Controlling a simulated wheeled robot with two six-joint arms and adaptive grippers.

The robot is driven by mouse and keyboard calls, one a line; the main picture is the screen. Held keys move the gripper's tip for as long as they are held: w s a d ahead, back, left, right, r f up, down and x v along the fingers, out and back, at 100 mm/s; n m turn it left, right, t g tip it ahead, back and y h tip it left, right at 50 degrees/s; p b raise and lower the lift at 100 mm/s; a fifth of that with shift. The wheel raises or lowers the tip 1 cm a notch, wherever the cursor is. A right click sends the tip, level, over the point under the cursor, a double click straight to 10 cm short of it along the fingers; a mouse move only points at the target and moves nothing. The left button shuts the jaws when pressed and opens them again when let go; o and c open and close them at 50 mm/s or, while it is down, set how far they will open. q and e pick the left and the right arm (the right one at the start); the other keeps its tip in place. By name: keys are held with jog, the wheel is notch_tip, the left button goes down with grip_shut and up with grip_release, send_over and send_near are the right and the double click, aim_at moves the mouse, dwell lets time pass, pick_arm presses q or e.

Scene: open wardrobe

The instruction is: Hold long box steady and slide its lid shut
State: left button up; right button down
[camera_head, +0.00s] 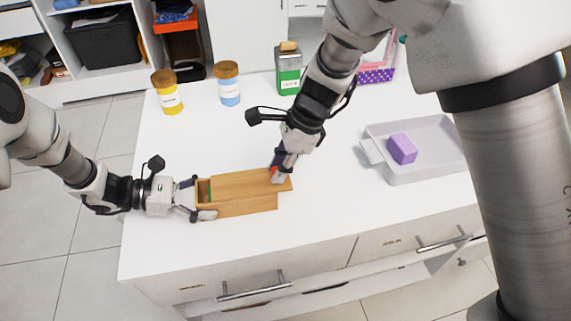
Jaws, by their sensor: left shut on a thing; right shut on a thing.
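The long wooden box (240,209) lies on the white tabletop, its length running left to right. Its wooden lid (240,184) sits on top, shifted to the right, so its right end overhangs the box. A narrow opening shows at the box's left end, with a bit of green inside. My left gripper (195,198) is shut on the box's left end. My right gripper (279,174) reaches down from above and is shut on the lid near its right end. A small red patch shows at its fingertips; I cannot tell what it is.
A grey tray (428,173) with a purple block (402,148) stands to the right. A yellow jar (168,98), a blue jar (228,88) and a green bottle (289,76) stand at the back. The tabletop (200,142) behind the box is clear.

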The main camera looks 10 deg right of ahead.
jog(key=c, duration=1)
grip_release()
jog(key=shift+o, duration=0.2)
jog(key=v, duration=1.2)
